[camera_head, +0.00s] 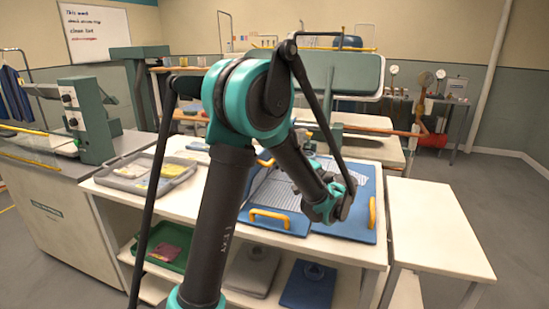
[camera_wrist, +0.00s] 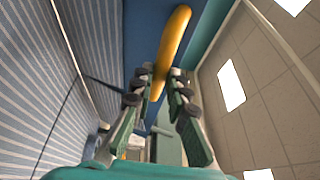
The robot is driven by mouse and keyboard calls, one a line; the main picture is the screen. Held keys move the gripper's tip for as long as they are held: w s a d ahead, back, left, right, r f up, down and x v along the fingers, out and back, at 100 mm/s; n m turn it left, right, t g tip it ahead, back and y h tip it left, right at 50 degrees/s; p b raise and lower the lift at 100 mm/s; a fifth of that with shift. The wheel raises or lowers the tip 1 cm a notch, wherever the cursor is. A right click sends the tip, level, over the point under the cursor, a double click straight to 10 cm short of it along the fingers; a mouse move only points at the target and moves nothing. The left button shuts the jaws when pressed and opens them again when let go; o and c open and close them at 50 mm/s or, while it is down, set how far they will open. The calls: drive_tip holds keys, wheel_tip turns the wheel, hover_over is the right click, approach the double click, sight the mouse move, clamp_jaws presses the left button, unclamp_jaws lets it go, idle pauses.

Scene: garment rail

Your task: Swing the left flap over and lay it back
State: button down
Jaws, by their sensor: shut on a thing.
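The folding board (camera_head: 345,232) lies on the white table with blue panels and yellow handles. A striped blue-grey garment (camera_head: 278,190) lies on it; it also shows at the left of the wrist view (camera_wrist: 40,90). In the wrist view my gripper (camera_wrist: 160,88) is shut on a yellow handle (camera_wrist: 173,42) fixed to a blue panel (camera_wrist: 140,35). Ceiling lights beside this panel suggest it is tilted up. In the head view my arm hides the fingertips and part of the board, so I cannot tell the held flap's exact angle.
A front handle (camera_head: 270,217) and a right handle (camera_head: 372,213) show on the board. A grey tray (camera_head: 128,180) with folded cloths stands left. A bare white table (camera_head: 430,230) is at right. A green tray (camera_head: 165,250) is on the shelf below. A press machine stands behind.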

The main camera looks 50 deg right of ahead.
drive_tip(key=shift+s+d+f, duration=0.1)
drive_tip(key=shift+s+f, duration=0.45)
drive_tip(key=shift+f, duration=0.05)
drive_tip(key=c, duration=1.5)
unclamp_jaws()
drive_tip(key=shift+w, duration=0.1)
drive_tip(key=s, duration=0.4)
drive_tip(key=s+a, duration=0.1)
drive_tip(key=s, duration=0.7)
drive_tip(key=shift+a+f, duration=0.15)
drive_tip(key=shift+f, duration=0.1)
